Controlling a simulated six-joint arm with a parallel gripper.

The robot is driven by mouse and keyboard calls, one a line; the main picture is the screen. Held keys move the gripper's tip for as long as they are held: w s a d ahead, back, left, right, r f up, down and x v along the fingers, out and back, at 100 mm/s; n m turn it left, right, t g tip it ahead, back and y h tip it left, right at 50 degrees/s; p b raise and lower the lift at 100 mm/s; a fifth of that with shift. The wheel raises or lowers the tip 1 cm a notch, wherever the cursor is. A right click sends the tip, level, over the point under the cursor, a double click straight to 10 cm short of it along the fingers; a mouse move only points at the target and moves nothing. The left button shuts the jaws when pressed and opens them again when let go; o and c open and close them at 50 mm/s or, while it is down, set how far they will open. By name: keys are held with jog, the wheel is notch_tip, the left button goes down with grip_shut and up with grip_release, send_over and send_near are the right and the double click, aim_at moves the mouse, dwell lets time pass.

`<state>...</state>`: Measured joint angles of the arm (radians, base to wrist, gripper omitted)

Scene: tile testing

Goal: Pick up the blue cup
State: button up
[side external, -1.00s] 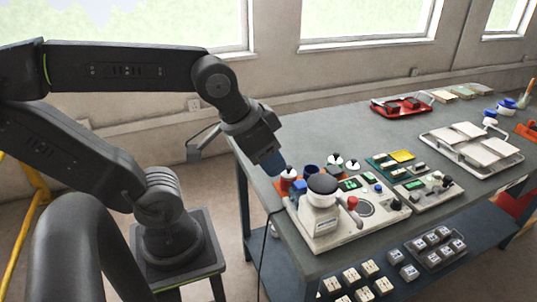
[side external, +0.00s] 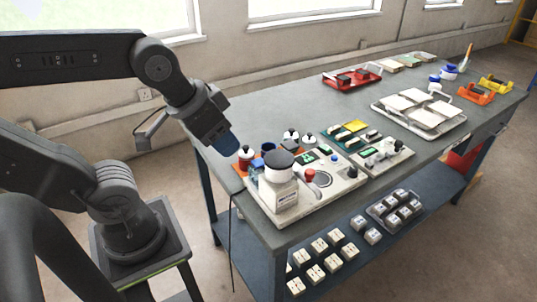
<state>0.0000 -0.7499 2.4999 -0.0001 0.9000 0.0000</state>
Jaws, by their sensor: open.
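A dark blue cup (side external: 268,149) stands near the table's left end, behind a white device with a black round top (side external: 279,160). A smaller blue thing (side external: 257,164) shows just in front of it, partly hidden by that device; I cannot tell what it is. My gripper (side external: 228,148) points down with blue at its tip, left of the cup and apart from it. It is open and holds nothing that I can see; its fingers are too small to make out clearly.
A red bottle with a white top (side external: 245,157) stands between my gripper and the cup. White-topped containers (side external: 291,136) stand right of the cup. Instrument panels (side external: 345,180) lie to the right. A red tray (side external: 346,84) and a white tile tray (side external: 420,131) are farther back. The table's back left is clear.

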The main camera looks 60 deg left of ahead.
jog(key=shift+o, duration=0.5)
jog(key=shift+o, duration=1.1)
jog(key=w+a+m+g, duration=0.3)
jog(key=w+a+m, duration=0.3)
jog(key=w+m, duration=0.5)
jog(key=w+a+f+m+g, duration=0.3)
jog(key=w+a+f+m, duration=0.6)
jog(key=a+m, duration=0.15)
notch_tip(320, 180, down, 8)
jog(key=shift+d+f, duration=0.1)
jog(key=shift+f, duration=0.15)
jog(key=shift+w+a+f, duration=0.1)
jog(key=shift+f, duration=1.2)
jog(key=shift+w+a+f, duration=0.1)
jog(key=shift+f, duration=1.15)
